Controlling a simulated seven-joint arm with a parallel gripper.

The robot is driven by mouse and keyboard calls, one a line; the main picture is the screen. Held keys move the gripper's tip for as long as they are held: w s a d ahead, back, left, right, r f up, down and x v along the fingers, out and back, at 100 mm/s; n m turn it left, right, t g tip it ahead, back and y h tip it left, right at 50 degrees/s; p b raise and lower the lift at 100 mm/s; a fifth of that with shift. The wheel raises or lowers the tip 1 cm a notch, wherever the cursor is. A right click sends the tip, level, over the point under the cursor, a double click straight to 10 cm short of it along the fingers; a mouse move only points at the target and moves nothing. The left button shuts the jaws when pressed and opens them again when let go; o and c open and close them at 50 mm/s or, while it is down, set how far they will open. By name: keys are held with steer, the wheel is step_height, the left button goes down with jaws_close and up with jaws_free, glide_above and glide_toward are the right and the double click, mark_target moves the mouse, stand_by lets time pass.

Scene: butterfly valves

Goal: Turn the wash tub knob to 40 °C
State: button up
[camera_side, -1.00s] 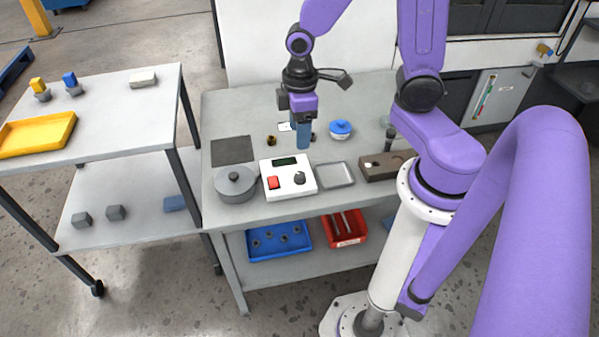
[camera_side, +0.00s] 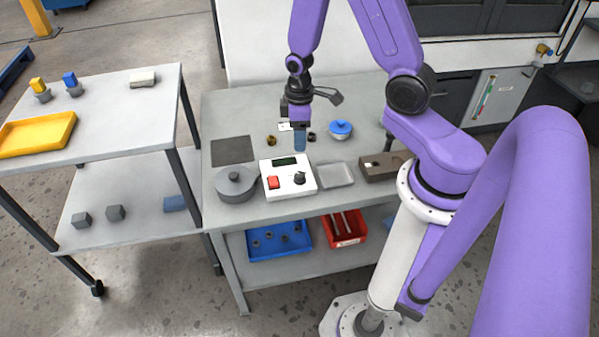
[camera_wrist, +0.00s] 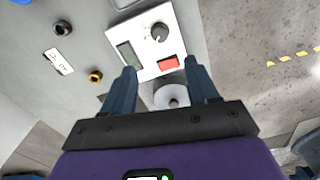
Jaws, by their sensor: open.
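A white control box (camera_side: 289,177) sits on the grey table, with a dark display, a red button and a black knob (camera_side: 299,178) at its right. In the wrist view the box (camera_wrist: 150,37) lies beyond the fingertips, and its knob (camera_wrist: 159,31) is near the top, with a light pointer mark. The temperature scale is too small to read. My gripper (camera_side: 300,147) hangs behind and above the box in the side view. In the wrist view my gripper (camera_wrist: 160,68) is open and empty, and its fingers are apart from the knob.
A grey lidded pot (camera_side: 235,184) stands left of the box. A shallow grey tray (camera_side: 336,175) and a brown block (camera_side: 383,166) are to its right. A blue-lidded container (camera_side: 340,130) stands further back. A dark mat (camera_side: 232,150) lies at left.

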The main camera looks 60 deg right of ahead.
mark_target(299, 174)
step_height(299, 174, down, 14)
steer(key=shift+f, duration=0.25)
stand_by(0.6)
steer(key=c, duration=1)
steer(key=shift+c, duration=0.2)
steer(key=shift+m, duration=0.4)
steer(key=m, duration=0.3)
steer(key=shift+m, duration=2)
